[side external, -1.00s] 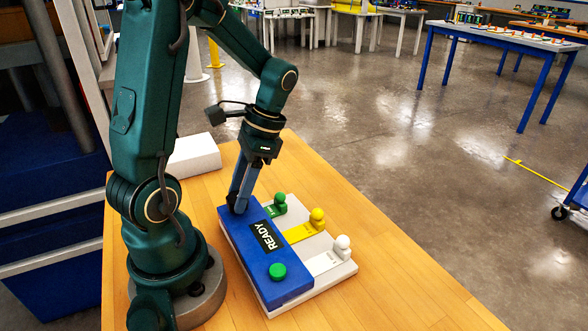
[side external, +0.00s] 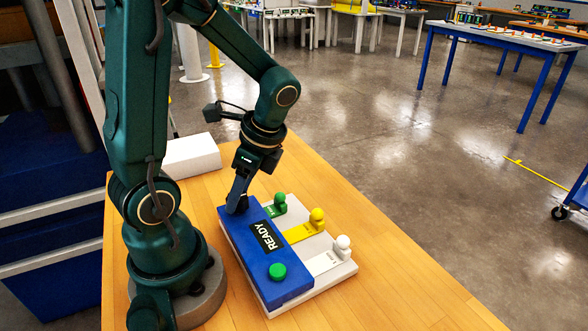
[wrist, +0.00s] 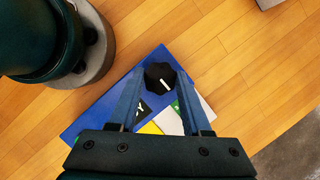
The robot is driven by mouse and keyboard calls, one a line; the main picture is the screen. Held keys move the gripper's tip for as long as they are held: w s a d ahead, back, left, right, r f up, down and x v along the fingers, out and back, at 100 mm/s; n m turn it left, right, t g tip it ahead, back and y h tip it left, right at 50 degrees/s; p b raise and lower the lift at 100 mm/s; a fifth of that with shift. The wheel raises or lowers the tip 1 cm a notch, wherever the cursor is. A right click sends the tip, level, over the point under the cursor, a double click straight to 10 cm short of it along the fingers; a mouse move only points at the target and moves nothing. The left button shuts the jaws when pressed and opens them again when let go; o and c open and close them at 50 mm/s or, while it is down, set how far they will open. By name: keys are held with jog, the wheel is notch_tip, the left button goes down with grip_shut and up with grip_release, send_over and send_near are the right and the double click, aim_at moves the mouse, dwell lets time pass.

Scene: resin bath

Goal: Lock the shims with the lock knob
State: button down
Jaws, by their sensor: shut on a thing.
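The lock knob (wrist: 161,77) is a black, many-sided knob with a white pointer line, at one end of the blue housing (side external: 294,288). In the wrist view my gripper (wrist: 160,82) has its two blue fingers on either side of the knob, shut on it. In the side view my gripper (side external: 237,205) comes down on the far left end of the housing and mostly hides the knob. Three shims run out from the housing: green (side external: 280,203), yellow (side external: 318,218) and white (side external: 342,244), each with a round-topped handle. A display on the housing reads READY.
A green button (side external: 277,271) sits at the near end of the housing. The device stands on a white base on the wooden table (side external: 400,304). A white block (side external: 192,155) lies behind, at the left. The table is clear to the right and front.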

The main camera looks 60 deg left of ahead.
aim_at(253, 215)
dwell(0.4)
jog(key=shift+c, duration=1.8)
grip_release()
jog(key=shift+r, duration=0.1)
jog(key=shift+v, duration=2.5)
jog(key=d+r+n+t+h, duration=0.3)
jog(key=d+n+t, duration=0.5)
jog(key=d, duration=0.3)
jog(key=shift+w+r+n+t, duration=0.3)
jog(key=shift+r+t, duration=0.2)
